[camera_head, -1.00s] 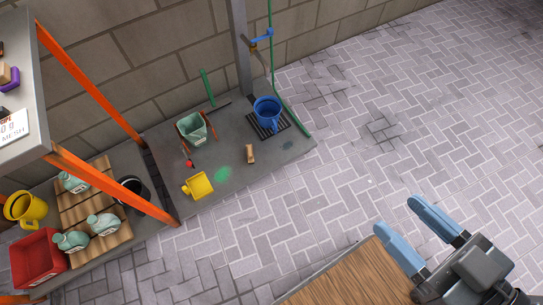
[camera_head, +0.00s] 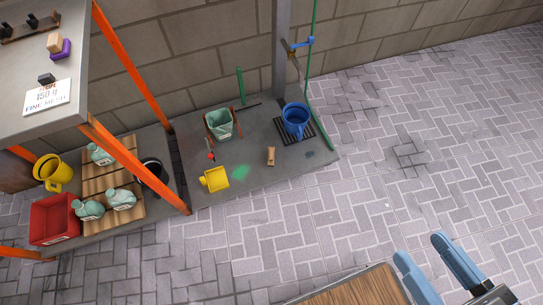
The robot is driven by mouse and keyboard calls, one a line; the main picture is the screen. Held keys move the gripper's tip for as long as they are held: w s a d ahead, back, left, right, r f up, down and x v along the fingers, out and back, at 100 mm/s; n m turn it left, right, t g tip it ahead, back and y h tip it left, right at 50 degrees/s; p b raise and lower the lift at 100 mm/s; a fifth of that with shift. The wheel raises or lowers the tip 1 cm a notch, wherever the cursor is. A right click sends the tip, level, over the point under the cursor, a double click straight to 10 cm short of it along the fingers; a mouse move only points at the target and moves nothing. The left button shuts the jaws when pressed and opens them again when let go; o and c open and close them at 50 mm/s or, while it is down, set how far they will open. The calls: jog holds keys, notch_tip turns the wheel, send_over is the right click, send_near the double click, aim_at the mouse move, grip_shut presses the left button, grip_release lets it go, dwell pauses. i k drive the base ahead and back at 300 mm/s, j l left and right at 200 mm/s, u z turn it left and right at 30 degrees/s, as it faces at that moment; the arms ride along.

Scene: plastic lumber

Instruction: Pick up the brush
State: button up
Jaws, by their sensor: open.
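A small tan, wood-coloured piece (camera_head: 271,156) lies on the grey slab, left of and nearer than the blue bucket; it may be the brush, but it is too small to tell. A tan block (camera_head: 54,43) beside a purple piece (camera_head: 62,50) on the upper shelf at the left could also be a brush. My gripper (camera_head: 420,249) is at the lower right, its two blue fingers apart and nothing between them. It is far from both pieces in the picture.
The slab holds a blue bucket (camera_head: 296,119), a green bucket (camera_head: 222,124) and a yellow scoop-like container (camera_head: 215,179). An orange-framed shelf (camera_head: 130,165) stands left, with jugs (camera_head: 121,199) and a red bin (camera_head: 54,219) below. A wooden top (camera_head: 360,289) is beside my gripper. Paving is clear.

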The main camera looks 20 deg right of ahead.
aim_at(270, 150)
jog(key=i+j+u, duration=0.15)
jog(key=i+j, duration=0.15)
jog(key=i, duration=0.15)
jog(key=i+j+u, duration=0.15)
jog(key=i, duration=0.35)
jog(key=i+j+u, duration=0.15)
jog(key=i, duration=0.35)
